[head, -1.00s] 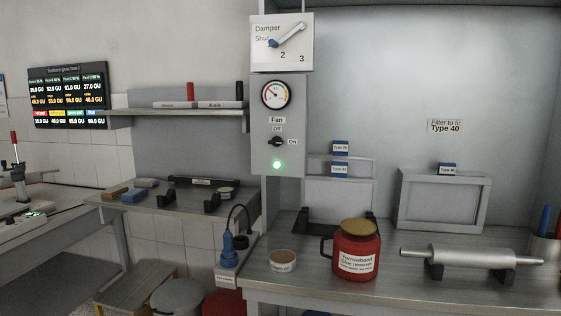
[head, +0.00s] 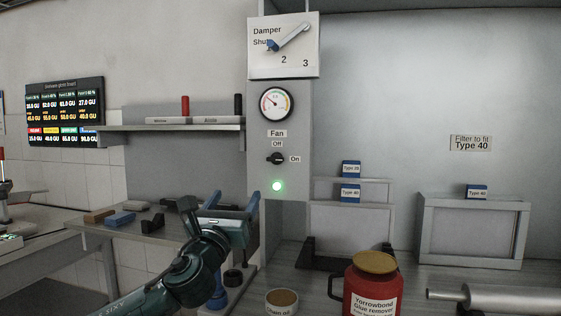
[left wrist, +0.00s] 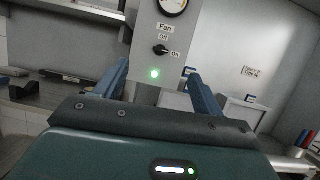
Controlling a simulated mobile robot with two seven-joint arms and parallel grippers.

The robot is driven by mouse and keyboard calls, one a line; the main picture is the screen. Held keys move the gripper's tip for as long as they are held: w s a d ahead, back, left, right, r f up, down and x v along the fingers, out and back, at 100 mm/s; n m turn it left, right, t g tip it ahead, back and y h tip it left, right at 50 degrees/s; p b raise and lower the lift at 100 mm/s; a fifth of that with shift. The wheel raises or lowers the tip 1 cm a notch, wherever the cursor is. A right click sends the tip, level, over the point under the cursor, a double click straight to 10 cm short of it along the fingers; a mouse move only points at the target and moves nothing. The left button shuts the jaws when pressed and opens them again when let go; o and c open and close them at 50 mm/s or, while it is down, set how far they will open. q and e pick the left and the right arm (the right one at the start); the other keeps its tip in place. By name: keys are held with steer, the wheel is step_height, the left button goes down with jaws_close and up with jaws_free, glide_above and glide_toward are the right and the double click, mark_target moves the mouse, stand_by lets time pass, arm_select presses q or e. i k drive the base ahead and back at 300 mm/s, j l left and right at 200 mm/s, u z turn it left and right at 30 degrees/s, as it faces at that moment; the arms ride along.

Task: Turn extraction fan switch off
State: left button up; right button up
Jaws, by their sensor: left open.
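The black fan switch (head: 275,159) is a rotary knob on the grey control column, under the word Fan, with Off above it and On to its right. Its pointer lies roughly sideways, in line with On. A green lamp (head: 277,186) glows below it. My left gripper (head: 232,200) is in front of the column, lower and to the left of the knob, apart from it. In the left wrist view the knob (left wrist: 160,50) and lit lamp (left wrist: 154,74) show beyond and between the two spread blue fingers, with nothing between them. My right gripper is out of view.
Above the switch are a dial gauge (head: 276,103) and a damper lever (head: 290,36). A shelf (head: 170,127) juts out left of the column. A red glue remover jar (head: 371,290) and a small cork-topped pot (head: 282,302) stand on the right bench.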

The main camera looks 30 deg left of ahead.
mark_target(276, 159)
steer(key=i+j, duration=0.3)
steer(key=i, duration=0.2)
steer(key=i+j, duration=0.3)
steer(key=i, duration=0.2)
steer(key=l+z, duration=0.05)
